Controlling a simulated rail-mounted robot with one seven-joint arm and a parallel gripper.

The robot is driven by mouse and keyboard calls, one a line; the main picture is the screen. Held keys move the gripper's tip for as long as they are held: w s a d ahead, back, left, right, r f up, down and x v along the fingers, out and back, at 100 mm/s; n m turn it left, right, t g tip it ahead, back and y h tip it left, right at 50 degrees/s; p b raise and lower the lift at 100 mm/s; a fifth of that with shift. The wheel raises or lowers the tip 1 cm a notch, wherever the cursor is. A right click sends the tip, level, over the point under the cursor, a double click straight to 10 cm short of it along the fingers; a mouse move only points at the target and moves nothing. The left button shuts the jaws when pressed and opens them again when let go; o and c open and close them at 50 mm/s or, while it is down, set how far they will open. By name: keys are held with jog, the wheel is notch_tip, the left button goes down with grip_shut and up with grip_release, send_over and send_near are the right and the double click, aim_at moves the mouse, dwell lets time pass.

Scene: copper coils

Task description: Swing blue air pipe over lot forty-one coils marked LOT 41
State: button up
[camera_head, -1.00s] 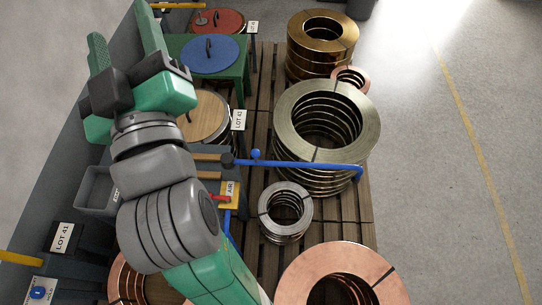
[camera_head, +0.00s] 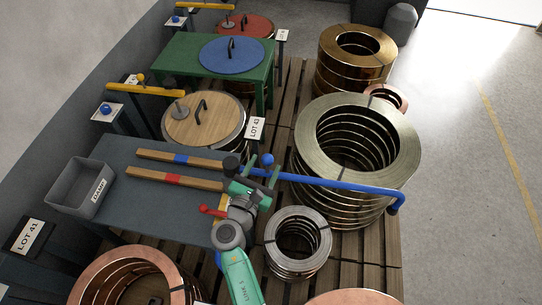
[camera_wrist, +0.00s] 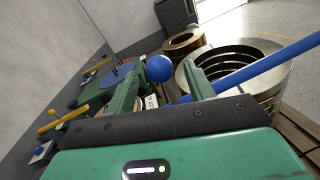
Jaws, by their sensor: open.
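The blue air pipe (camera_head: 340,186) reaches right from its pivot, and its bent end hangs over the front right of the large pale coil stack (camera_head: 312,150). A blue ball knob (camera_head: 267,160) stands up near the pivot end. My gripper (camera_head: 263,168) is open at the knob; in the wrist view the knob (camera_wrist: 159,68) shows between the two green fingers, and I cannot tell if they touch it. A LOT 41 sign (camera_head: 30,236) stands at lower left, near a copper coil stack (camera_head: 128,258). The sign by the wooden-lidded stack (camera_head: 256,128) is hard to read.
A red-handled valve (camera_head: 212,211) sits close left of my gripper. Two wooden bars (camera_head: 165,178) and a grey bin (camera_head: 80,188) lie on the dark table (camera_head: 120,155). A small silver coil (camera_head: 299,240) stands below the pipe. The floor at right is clear.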

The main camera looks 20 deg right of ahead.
aim_at(270, 155)
jog(key=b+x, duration=0.1)
jog(key=x, duration=0.4)
grip_shut()
